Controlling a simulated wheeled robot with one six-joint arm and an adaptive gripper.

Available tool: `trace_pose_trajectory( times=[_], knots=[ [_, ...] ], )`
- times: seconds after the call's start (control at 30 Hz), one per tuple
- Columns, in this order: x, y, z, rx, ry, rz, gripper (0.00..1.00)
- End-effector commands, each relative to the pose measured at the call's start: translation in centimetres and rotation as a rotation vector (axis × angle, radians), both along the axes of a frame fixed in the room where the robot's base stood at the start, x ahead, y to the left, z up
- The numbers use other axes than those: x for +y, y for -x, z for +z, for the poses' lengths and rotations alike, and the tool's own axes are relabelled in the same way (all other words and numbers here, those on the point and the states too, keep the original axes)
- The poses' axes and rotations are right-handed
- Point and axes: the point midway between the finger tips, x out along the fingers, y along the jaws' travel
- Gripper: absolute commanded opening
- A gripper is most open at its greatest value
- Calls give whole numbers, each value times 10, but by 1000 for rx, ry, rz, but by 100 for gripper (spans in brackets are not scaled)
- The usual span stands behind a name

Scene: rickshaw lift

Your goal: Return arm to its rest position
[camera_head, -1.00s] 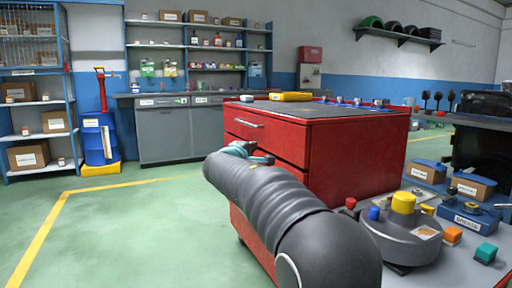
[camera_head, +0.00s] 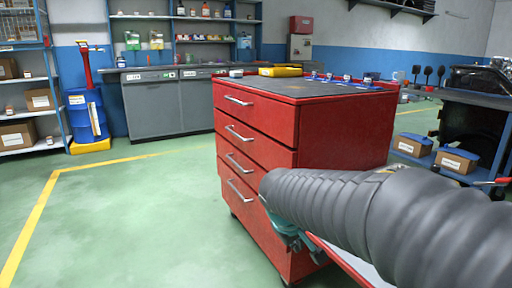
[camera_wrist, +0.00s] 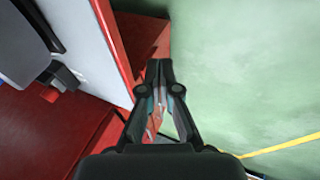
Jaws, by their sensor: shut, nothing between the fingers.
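My arm, in a ribbed dark grey sleeve, reaches from the right edge of the head view toward the middle, in front of the red drawer cabinet (camera_head: 345,135). My gripper is mostly hidden behind the sleeve there; a teal part of it shows below the sleeve's end. In the wrist view my gripper (camera_wrist: 160,68) has its dark fingers together at the tips, with nothing held. It points at the boundary between red surfaces and the green floor (camera_wrist: 240,80). I cannot tell its exact distance from the cabinet.
Yellow lines mark the open green floor (camera_head: 130,220) on the left. A blue barrel (camera_head: 87,113) and a shelf rack (camera_head: 28,100) stand behind it. Two cardboard boxes with blue lids (camera_head: 455,160) sit at right. A pale panel (camera_wrist: 90,35) lies near the gripper.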

Motion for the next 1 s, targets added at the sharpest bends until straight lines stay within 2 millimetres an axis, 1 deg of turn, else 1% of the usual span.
trace_pose_trajectory(
  times=[0.03,0.1,0.17,0.2,0.3,0.4,0.5,0.63,0.7,0.8,0.87,1.0],
  knots=[
    [-8,24,6,16,-48,-40,0],
    [-14,54,7,38,-116,-94,0],
    [-19,79,8,51,-175,-139,0],
    [-21,94,9,58,-212,-168,0],
    [-26,130,13,63,-298,-236,0],
    [-31,160,18,51,-374,-299,0],
    [-36,184,27,21,-429,-349,0],
    [-48,202,42,-41,-453,-385,0],
    [-53,205,55,-80,-461,-396,0],
    [-58,208,67,-118,-467,-411,0],
    [-61,209,71,-127,-468,-420,0],
    [-63,208,70,-127,-466,-426,0]
  ],
)
